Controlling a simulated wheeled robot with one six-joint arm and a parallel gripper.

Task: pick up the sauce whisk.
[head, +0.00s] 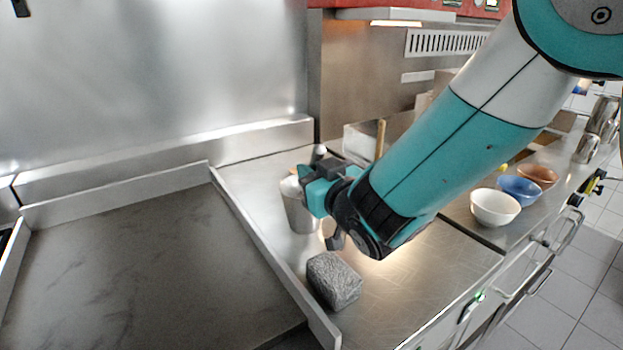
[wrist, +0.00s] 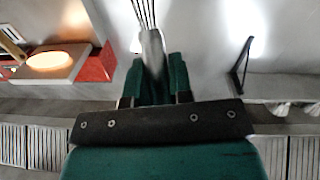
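The sauce whisk shows in the wrist view as thin metal wires at the top edge and a grey handle (wrist: 152,45) that runs down between my gripper's two green fingers (wrist: 157,82). The fingers are close on both sides of the handle and appear shut on it. In the head view my gripper (head: 317,190) is at the upper part of a metal pot (head: 298,212) on the steel counter. A grey rounded end (head: 319,152) sticks up just above the gripper and may be part of the whisk. The whisk's wires are hidden in the head view.
A rough grey block (head: 334,281) lies in front of the pot. A raised steel rim (head: 270,252) separates the counter from a dark griddle plate (head: 130,270). White (head: 495,207), blue (head: 519,190) and brown bowls (head: 538,175) stand to the right. Bare counter (head: 430,270) lies between.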

